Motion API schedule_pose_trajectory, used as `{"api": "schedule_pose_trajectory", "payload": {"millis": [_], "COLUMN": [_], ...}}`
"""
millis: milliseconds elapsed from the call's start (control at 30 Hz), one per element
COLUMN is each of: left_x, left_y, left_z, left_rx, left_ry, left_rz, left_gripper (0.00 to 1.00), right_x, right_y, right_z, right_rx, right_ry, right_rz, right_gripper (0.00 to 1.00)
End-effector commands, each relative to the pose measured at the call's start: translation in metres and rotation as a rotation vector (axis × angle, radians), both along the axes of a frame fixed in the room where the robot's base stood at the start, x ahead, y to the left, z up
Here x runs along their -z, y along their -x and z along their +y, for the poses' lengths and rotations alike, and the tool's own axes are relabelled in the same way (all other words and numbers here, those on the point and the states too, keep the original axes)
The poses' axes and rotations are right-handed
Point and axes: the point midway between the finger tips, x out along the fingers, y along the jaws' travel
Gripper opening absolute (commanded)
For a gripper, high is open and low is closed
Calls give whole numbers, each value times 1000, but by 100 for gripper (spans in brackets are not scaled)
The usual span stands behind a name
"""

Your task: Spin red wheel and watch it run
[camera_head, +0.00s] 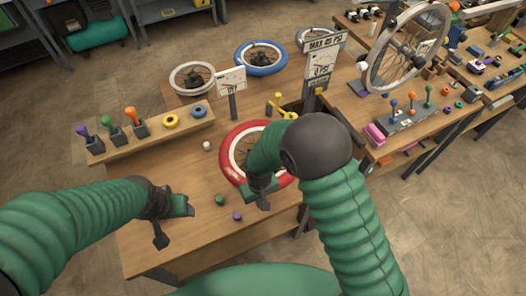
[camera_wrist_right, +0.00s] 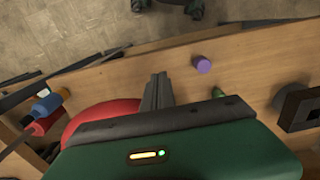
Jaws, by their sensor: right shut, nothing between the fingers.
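The red wheel (camera_head: 229,150) lies flat on the wooden table, with a red tire and pale rim. My right arm hides much of its right side. Its red edge also shows in the right wrist view (camera_wrist_right: 88,122). My right gripper (camera_head: 263,203) is over the wheel's front edge, its fingers shut with nothing between them. The fingers also show in the right wrist view (camera_wrist_right: 158,85). I cannot tell whether they touch the tire. My left gripper (camera_head: 172,225) is over the front left of the table, apart from the wheel; its finger gap is unclear.
A green cap (camera_head: 219,200) and a purple cap (camera_head: 237,216) lie just in front of the wheel. A rack (camera_head: 150,137) with colored tools stands at the left. Blue (camera_head: 261,57) and white (camera_head: 192,78) wheels lie behind. Signposts (camera_head: 232,82) stand between. The table's front left is mostly clear.

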Motion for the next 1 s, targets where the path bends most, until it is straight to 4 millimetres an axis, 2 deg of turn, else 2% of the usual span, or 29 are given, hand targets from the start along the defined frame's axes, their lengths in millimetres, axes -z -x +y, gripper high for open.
{"api": "schedule_pose_trajectory", "payload": {"millis": [33,100,200,333,500,600,1000], "left_x": [-3,-3,-4,-15,-56,-73,-70], "left_y": [0,0,0,0,0,0,0], "left_z": [0,0,0,0,0,0,0], "left_rx": [0,0,0,0,0,0,0], "left_ry": [0,0,0,0,0,0,0], "left_rz": [0,0,0,0,0,-1,0], "left_gripper": [62,62,62,62,62,62,62], "right_x": [-1,0,0,-13,-59,-78,-75], "right_y": [6,13,16,19,29,35,36], "right_z": [18,36,48,49,47,46,47], "right_rx": [-10,-6,-2,-4,-7,-9,-10], "right_ry": [0,1,0,-1,-6,-6,-7], "right_rz": [0,1,0,0,-2,-2,-2], "right_gripper": [0,0,0,0,0,0,0]}}
